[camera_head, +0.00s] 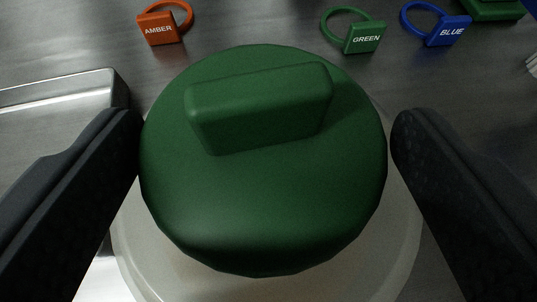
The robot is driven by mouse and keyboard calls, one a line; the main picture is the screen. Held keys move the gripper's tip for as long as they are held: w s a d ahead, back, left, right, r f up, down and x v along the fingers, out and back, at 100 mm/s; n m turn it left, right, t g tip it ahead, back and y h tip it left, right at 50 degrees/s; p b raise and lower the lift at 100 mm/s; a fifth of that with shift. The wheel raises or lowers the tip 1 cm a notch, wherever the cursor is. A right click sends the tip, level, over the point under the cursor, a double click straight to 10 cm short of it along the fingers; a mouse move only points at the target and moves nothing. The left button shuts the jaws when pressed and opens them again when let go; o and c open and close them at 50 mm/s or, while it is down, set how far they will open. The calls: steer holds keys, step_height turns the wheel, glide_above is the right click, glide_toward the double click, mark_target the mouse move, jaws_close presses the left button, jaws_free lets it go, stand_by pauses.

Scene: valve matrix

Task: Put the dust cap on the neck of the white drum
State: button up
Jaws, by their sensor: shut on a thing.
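The dust cap (260,200) is a round green cap with a raised block grip on top. It fills the middle of the view between the two dark fingers of my gripper (266,150), which is shut on its sides. The white drum (400,245) shows below and around the cap as a pale round top. The cap covers the middle of the drum, so the neck is hidden. I cannot tell whether the cap touches the neck or is held above it.
A metal tray (118,88) stands at the left. Behind the cap lie an amber tag (160,31), a green tag (366,37) and a blue tag (448,31), each with a ring. A green object (492,8) is at the far right. Bare grey metal surface (255,25) lies between the tags.

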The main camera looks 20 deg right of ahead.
steer(key=shift+f, duration=0.25)
steer(key=o, duration=0.9)
steer(key=shift+o, duration=0.2)
steer(key=shift+s+r, duration=0.1)
steer(key=v, duration=1.3)
steer(key=shift+s, duration=0.3)
steer(key=shift+a, duration=0.1)
